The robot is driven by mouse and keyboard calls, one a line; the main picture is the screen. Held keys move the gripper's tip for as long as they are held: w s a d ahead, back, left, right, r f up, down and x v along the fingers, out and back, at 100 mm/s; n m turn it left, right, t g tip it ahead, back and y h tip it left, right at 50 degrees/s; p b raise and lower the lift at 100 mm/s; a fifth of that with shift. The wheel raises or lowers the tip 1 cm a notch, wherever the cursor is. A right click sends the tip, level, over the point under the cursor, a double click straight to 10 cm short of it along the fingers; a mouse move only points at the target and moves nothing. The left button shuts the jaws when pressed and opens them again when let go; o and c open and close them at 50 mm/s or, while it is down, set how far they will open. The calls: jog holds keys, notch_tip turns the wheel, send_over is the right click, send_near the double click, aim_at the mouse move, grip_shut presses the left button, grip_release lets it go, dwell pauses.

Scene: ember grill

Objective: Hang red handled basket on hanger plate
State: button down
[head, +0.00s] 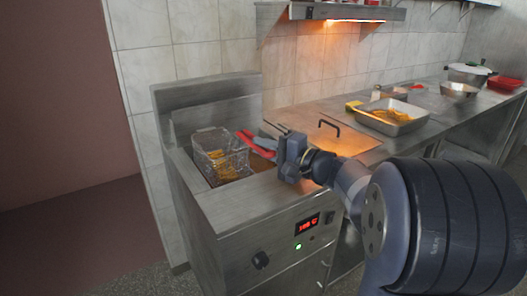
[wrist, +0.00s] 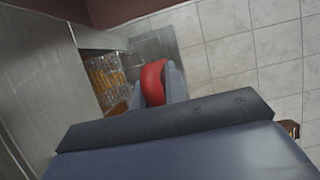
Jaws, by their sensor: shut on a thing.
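The wire basket (head: 216,160) is at the fryer's open well and holds yellow fries. Its red handle (head: 258,143) points right, toward my gripper (head: 276,146). In the wrist view, the fingers of my gripper (wrist: 158,85) are closed on either side of the red handle (wrist: 153,70), and the basket (wrist: 106,75) is beyond, at upper left. I cannot tell whether the basket's bottom is inside the well or above it. The raised metal back panel (head: 215,112) of the fryer, likely the hanger plate, stands behind the basket. No hook shows clearly on it.
The fryer front has a red display (head: 307,225) and a knob (head: 260,260). A metal tray of fries (head: 405,124) and bowls stand farther right. A lit hood shelf (head: 350,13) hangs above.

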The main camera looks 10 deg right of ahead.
notch_tip(320, 180, up, 13)
jog(key=p, duration=0.6)
jog(key=shift+s+p, duration=0.1)
jog(key=shift+p, duration=0.35)
